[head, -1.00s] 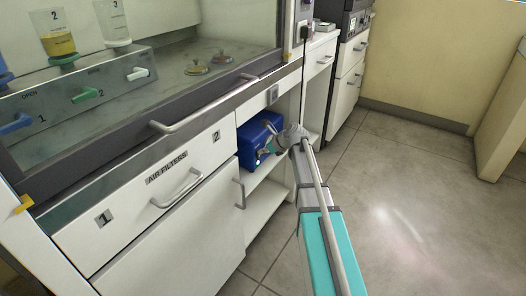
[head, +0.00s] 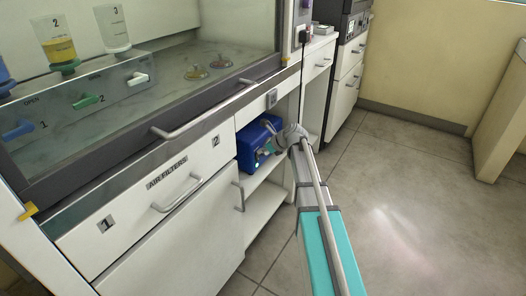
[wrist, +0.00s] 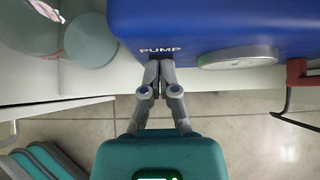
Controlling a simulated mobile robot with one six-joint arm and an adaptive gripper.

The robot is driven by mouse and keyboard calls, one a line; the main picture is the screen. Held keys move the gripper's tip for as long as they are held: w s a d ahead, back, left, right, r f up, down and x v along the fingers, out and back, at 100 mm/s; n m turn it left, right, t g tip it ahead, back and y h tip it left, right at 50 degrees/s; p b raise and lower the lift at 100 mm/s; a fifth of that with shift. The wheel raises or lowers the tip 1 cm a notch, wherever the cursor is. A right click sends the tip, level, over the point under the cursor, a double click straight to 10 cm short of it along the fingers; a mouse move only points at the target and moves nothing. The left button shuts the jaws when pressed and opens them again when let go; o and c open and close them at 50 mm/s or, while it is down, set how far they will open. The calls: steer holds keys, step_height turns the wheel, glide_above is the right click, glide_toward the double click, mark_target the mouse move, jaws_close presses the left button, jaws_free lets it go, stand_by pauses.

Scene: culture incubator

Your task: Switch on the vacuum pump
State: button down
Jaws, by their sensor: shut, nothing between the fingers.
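The vacuum pump is a blue box (head: 254,146) on the open shelf under the bench in the head view. It fills the top of the wrist view (wrist: 215,22), with the word PUMP on its lower edge. A pale oval part (wrist: 238,58) and a red part (wrist: 299,74) with a dark line show on its side to the right. I cannot tell which part is a switch. My gripper (wrist: 158,66) is shut and empty, with its fingertips at the PUMP lettering; I cannot tell whether they touch. In the head view my arm partly covers the pump's right side.
White drawers (head: 150,185) and a cabinet handle (head: 238,195) stand left of the shelf opening. The lower shelf (head: 262,215) looks bare. Round, pale greenish items (wrist: 90,40) sit left of the fingers in the wrist view. Open floor (head: 400,210) lies to the right.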

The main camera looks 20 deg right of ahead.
steer(key=shift+s+d, duration=0.1)
steer(key=shift+s, duration=0.05)
steer(key=shift+s+d, duration=0.1)
steer(key=shift+s, duration=0.05)
steer(key=p+v, duration=0.8)
steer(key=v, duration=0.4)
steer(key=shift+d+r, duration=0.2)
steer(key=shift+d, duration=0.05)
steer(key=shift+s, duration=0.1)
stand_by(0.6)
